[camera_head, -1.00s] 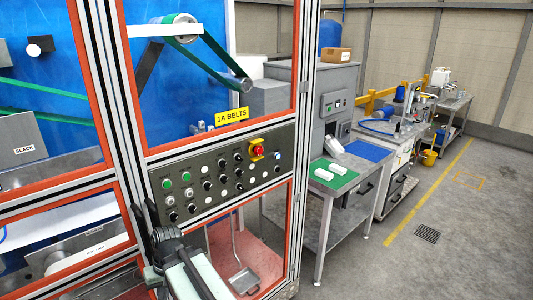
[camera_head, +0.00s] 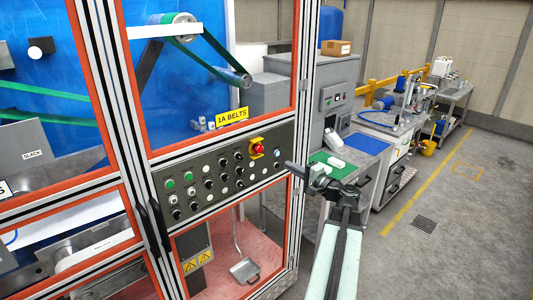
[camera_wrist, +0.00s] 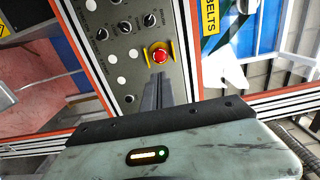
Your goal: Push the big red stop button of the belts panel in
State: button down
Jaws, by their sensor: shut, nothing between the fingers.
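The belts panel (camera_head: 222,186) is a dark grey control plate on the framed cabinet, below a yellow "1A BELTS" sign (camera_head: 232,117). Its big red stop button (camera_head: 257,149) sits in a yellow surround near the panel's upper right. In the wrist view the red button (camera_wrist: 160,56) is unobstructed, just beyond the fingertips. My gripper (camera_head: 289,168) is shut and empty, to the right of and a little below the button in the head view. In the wrist view its closed fingers (camera_wrist: 159,78) point towards the button. They appear apart from it; the exact gap is unclear.
Several knobs and lamps, including green ones (camera_head: 169,184), lie left of the button. Orange-edged frame bars (camera_head: 301,80) run beside the panel. A workbench with a green mat (camera_head: 326,158) stands behind my arm. Open floor (camera_head: 470,240) lies to the right.

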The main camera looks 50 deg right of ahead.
aim_at(260, 149)
jog(key=w, duration=0.9)
jog(key=w+d, duration=0.1)
jog(key=w, duration=0.4)
jog(key=shift+w+r, duration=0.1)
jog(key=shift+w, duration=0.7)
jog(key=shift+r, duration=0.2)
jog(key=shift+s, duration=0.1)
jog(key=shift+s, duration=0.1)
